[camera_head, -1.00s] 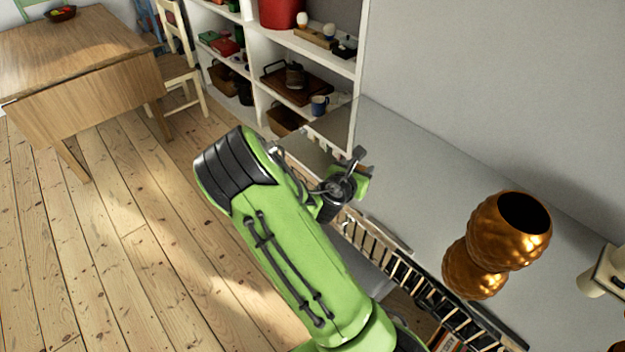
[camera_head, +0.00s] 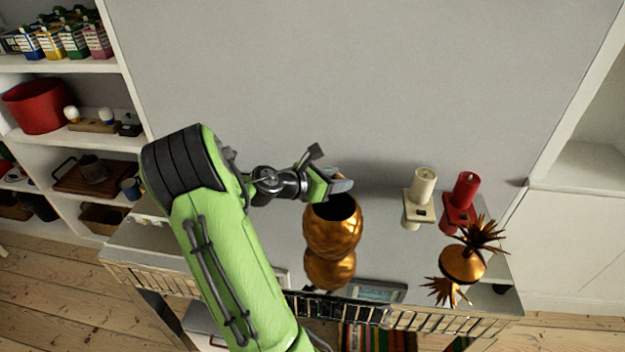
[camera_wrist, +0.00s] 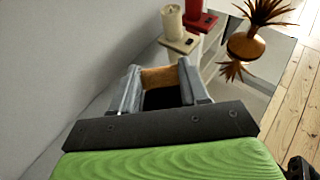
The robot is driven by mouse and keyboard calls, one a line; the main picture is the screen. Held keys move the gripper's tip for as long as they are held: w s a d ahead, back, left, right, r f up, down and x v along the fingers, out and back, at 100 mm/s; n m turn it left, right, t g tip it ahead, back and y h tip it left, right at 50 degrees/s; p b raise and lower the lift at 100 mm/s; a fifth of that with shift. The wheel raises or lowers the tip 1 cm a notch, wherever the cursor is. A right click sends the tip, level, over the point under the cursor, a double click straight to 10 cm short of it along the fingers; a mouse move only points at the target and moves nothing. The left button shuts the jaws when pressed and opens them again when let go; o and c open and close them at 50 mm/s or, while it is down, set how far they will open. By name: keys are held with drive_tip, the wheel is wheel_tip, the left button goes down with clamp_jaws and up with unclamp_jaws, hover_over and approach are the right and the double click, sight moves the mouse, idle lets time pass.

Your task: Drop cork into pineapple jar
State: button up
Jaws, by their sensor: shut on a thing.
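The pineapple jar (camera_head: 333,232) is a round, dimpled copper body with a dark open top, standing on the glossy shelf top. Its leafy copper lid (camera_head: 462,264) lies apart to the right and also shows in the wrist view (camera_wrist: 250,42). My gripper (camera_head: 338,186) is at the jar's mouth, covering part of the far rim. Its fingers are shut on a tan-brown piece, the cork (camera_wrist: 160,76), seen between the fingertips in the wrist view. In the head view the cork is mostly hidden by the fingers.
A cream candle (camera_head: 423,187) and a red candle (camera_head: 464,190) in square holders stand right of the jar. A grey wall (camera_head: 350,80) is close behind. A white shelf unit (camera_head: 70,65) with boxes and a red pot (camera_head: 38,105) stands left. A rail edges the shelf top's front.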

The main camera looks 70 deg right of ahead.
wheel_tip(320, 180, down, 6)
drive_tip(key=b, duration=0.6)
drive_tip(key=o, duration=1.1)
drive_tip(key=p+v, duration=0.4)
drive_tip(key=v, duration=1.2)
drive_tip(key=shift+w+f, duration=0.1)
drive_tip(key=shift+f, duration=0.05)
